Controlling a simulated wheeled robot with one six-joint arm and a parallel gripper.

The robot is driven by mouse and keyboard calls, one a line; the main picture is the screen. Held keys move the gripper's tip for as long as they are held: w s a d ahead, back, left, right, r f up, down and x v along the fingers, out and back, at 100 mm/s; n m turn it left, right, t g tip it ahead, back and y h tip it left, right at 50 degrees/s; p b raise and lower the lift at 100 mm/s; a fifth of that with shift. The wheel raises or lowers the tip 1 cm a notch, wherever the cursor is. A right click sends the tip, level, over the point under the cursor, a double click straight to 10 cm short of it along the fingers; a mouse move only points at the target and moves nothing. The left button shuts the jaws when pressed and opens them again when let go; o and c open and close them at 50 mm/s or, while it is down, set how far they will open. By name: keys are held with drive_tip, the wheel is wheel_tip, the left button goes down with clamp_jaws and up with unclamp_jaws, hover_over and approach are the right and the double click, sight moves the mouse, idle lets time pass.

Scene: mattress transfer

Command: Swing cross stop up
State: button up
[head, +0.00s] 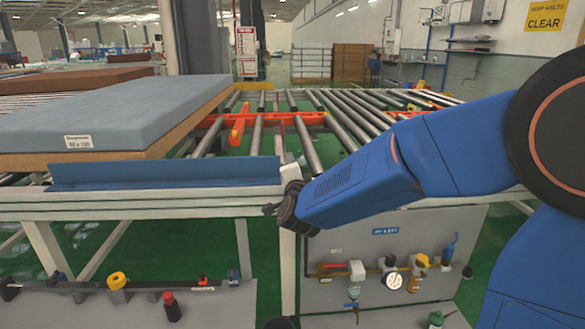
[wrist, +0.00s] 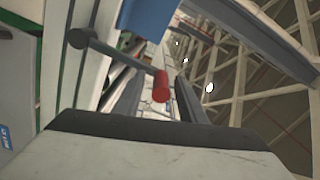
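A long blue plate (head: 165,174), which looks like the cross stop, stands along the near edge of the conveyor in front of the blue mattress (head: 120,112). In the wrist view a grey lever (wrist: 112,54) runs from a dark round pivot to a red handle (wrist: 162,86). My gripper (wrist: 158,92) is open, with one dark finger on each side of the red handle's line. Whether the handle is within the fingers' depth or touches one is unclear. In the head view my gripper (head: 288,207) is at the frame's front rail, its fingers mostly hidden.
A roller bed (head: 350,120) with orange bars (head: 238,124) lies behind the rail, free of mattresses. A panel with valves and a gauge (head: 394,281) hangs below the rail at right. Another panel (head: 225,305) with knobs is at lower left.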

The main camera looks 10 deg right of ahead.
drive_tip(key=s, duration=1.7)
drive_tip(key=shift+s+a, duration=0.2)
drive_tip(key=s+d+f+n+g, duration=0.5)
drive_tip(key=s+d, duration=0.5)
drive_tip(key=s, duration=0.2)
drive_tip(key=s+d+f+n+g, duration=0.6)
drive_tip(key=s+d+n+g, duration=0.2)
drive_tip(key=s+d, duration=0.3)
drive_tip(key=shift+s+n, duration=0.8)
